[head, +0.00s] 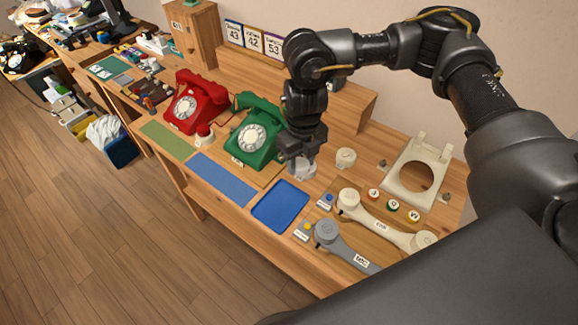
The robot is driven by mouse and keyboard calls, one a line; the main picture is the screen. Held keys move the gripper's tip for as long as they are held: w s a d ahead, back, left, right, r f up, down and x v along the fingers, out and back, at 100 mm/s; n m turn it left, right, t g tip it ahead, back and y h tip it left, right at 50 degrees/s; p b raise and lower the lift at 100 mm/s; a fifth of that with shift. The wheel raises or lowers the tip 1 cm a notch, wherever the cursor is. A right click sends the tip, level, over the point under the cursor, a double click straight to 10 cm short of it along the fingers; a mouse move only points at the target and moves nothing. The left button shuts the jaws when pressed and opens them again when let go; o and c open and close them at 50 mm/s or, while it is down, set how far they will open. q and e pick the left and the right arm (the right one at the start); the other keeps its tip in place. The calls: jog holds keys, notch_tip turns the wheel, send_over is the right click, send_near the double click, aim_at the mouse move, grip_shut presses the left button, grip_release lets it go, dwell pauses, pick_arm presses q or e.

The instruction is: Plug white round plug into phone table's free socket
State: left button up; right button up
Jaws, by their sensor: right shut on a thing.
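My right gripper (301,164) reaches down over the phone table (232,210), just right of the green dial phone (254,137). It is shut on a small pale piece (304,171), which looks like the white round plug; the fingers hide much of it. Whether this piece touches the table I cannot tell. The red dial phone (193,104) stands left of the green one, with a small white piece (203,139) at its front right corner. I cannot make out the free socket. My left gripper is not in view.
Right of the gripper lie a cream round part (346,158), a cream housing with a round hole (414,174), a cream handset (385,226) and a grey handset (343,247). A blue tray (280,205) lies in front. A wooden shelf (343,104) stands behind.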

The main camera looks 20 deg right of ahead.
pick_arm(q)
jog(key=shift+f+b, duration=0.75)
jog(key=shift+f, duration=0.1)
pick_arm(e)
jog(key=w+d+f, duration=0.2)
jog(key=w+d, duration=0.1)
jog(key=d, duration=0.7)
jog(key=w+d+f, duration=0.2)
jog(key=w+d, duration=0.2)
jog(key=d, duration=0.6)
jog(key=shift+d, duration=0.15)
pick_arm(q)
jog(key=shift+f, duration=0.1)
pick_arm(e)
jog(key=shift+f, duration=0.15)
notch_tip(320, 180, down, 4)
jog(key=b, duration=0.4)
jog(key=shift+f+b, duration=0.1)
jog(key=shift+b, duration=0.25)
jog(key=shift+f+b, duration=0.3)
jog(key=shift+b, duration=0.05)
jog(key=shift+f, duration=0.2)
jog(key=shift+f+b, duration=0.1)
jog(key=shift+b, duration=0.25)
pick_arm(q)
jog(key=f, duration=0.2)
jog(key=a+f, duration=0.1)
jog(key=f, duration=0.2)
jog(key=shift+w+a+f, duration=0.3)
